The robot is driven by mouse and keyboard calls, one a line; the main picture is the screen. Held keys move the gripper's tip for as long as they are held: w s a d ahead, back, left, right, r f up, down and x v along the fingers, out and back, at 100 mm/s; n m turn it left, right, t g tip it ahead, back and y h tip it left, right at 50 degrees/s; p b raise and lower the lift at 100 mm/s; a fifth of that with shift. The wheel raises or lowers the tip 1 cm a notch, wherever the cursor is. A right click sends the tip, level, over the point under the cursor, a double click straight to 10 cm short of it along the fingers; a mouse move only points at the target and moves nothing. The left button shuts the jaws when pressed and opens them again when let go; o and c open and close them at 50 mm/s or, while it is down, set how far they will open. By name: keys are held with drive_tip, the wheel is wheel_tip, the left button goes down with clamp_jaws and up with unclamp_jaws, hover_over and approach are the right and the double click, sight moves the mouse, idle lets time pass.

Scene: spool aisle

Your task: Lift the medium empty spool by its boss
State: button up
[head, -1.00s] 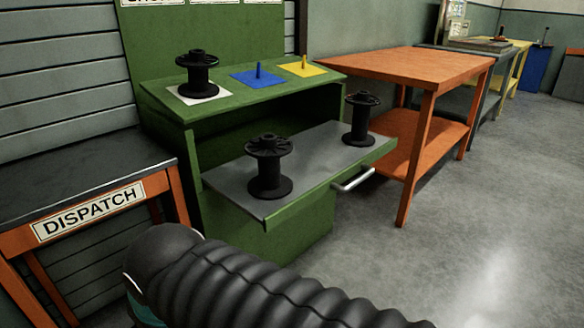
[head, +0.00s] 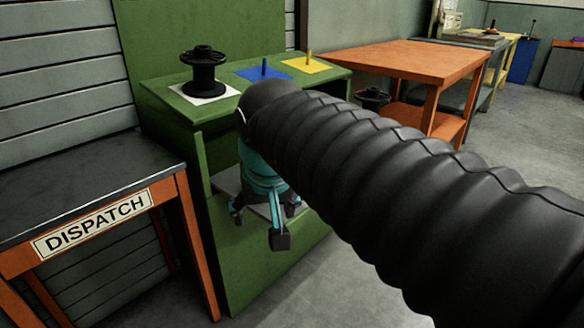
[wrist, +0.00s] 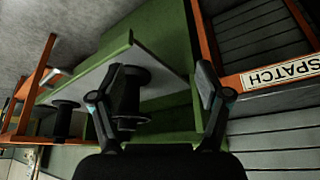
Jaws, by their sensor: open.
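My gripper (head: 260,226) hangs open and empty above the pull-out tray, fingers down. In the wrist view its fingers (wrist: 163,80) are spread, and a black spool (wrist: 131,92) on the tray lies near the left finger, partly covered by it, off the middle of the gap. My arm hides this spool in the head view. A third black spool (head: 204,75) stands upright on the white pad. I cannot tell for certain which spool is the medium one.
The green bench top (head: 222,108) also holds a blue pad (head: 263,74) and a yellow pad (head: 306,65), each with a bare peg. The dispatch table (head: 80,185) stands at the left, an orange table (head: 425,60) at the right. The floor at right is clear.

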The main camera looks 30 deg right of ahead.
drive_tip(key=w+d+r+m+g+h, duration=0.1)
drive_tip(key=w+d+r+m, duration=0.35)
drive_tip(key=w+r, duration=0.35)
drive_tip(key=w+d+r+m+g+h, duration=0.1)
drive_tip(key=w+d+r+m+h, duration=0.1)
drive_tip(key=w+d+r+m, duration=0.45)
drive_tip(key=w+f+n, duration=0.1)
drive_tip(key=f, duration=0.1)
drive_tip(key=w+f+n, duration=0.1)
drive_tip(key=w+f, duration=0.1)
drive_tip(key=f, duration=0.1)
drive_tip(key=w+d+f+b, duration=0.1)
drive_tip(key=w+f, duration=0.1)
drive_tip(key=shift+w+f+n, duration=0.2)
drive_tip(key=shift+f+n, duration=0.05)
drive_tip(key=shift+n, duration=0.15)
drive_tip(key=x, duration=0.3)
drive_tip(key=b+x, duration=0.1)
drive_tip(key=x, duration=0.1)
drive_tip(key=shift+s+d+f, duration=0.2)
drive_tip(key=shift+s, duration=0.1)
clamp_jaws()
